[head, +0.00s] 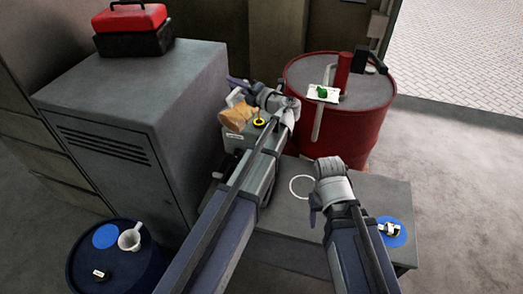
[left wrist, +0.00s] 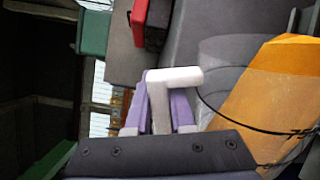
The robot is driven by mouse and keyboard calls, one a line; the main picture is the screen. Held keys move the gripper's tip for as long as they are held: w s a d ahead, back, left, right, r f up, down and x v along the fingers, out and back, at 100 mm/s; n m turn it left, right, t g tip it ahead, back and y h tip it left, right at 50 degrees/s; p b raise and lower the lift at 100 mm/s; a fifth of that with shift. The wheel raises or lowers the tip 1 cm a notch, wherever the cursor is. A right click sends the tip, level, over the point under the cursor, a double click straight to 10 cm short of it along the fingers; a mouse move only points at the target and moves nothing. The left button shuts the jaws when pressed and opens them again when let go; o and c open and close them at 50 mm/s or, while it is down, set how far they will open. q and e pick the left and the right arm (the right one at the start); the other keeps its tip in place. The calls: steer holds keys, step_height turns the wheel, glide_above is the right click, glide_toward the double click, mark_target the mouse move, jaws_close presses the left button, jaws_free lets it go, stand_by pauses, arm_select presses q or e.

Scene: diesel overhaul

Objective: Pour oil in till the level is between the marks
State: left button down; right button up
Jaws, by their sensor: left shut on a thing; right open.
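My left gripper (head: 240,88) is shut on the white handle of an oil jug (head: 238,116). In the left wrist view, the white handle (left wrist: 172,78) sits between the purple fingers. The clear jug (left wrist: 278,92) appears tilted and holds amber oil. In the head view, the jug is just left of a yellow ring with a dark centre (head: 259,122) on top of a grey unit (head: 235,142). My arm covers part of this unit. I cannot tell whether oil is flowing; no level marks are readable. My right gripper (head: 314,204) is open and empty over the bench.
The grey bench (head: 345,232) carries a white ring (head: 301,186) and a blue disc (head: 393,242) with a small metal part on it. A red drum (head: 335,135) stands behind, a grey cabinet (head: 140,90) at left, and a blue drum (head: 120,272) with a white mug (head: 130,238) lower left.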

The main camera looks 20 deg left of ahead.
arm_select(q)
steer(key=shift+r, duration=0.1)
steer(key=shift+w+d+r, duration=0.1)
steer(key=shift+w, duration=0.15)
steer(key=shift+w+m, duration=0.1)
steer(key=shift+m, duration=0.2)
steer(key=shift+w+d+r+p, duration=0.15)
steer(key=shift+p, duration=0.2)
stand_by(0.9)
steer(key=shift+w+d+r+m, duration=0.15)
steer(key=shift+w+m, duration=0.1)
steer(key=shift+m, duration=0.15)
steer(key=shift+w, duration=0.1)
stand_by(0.6)
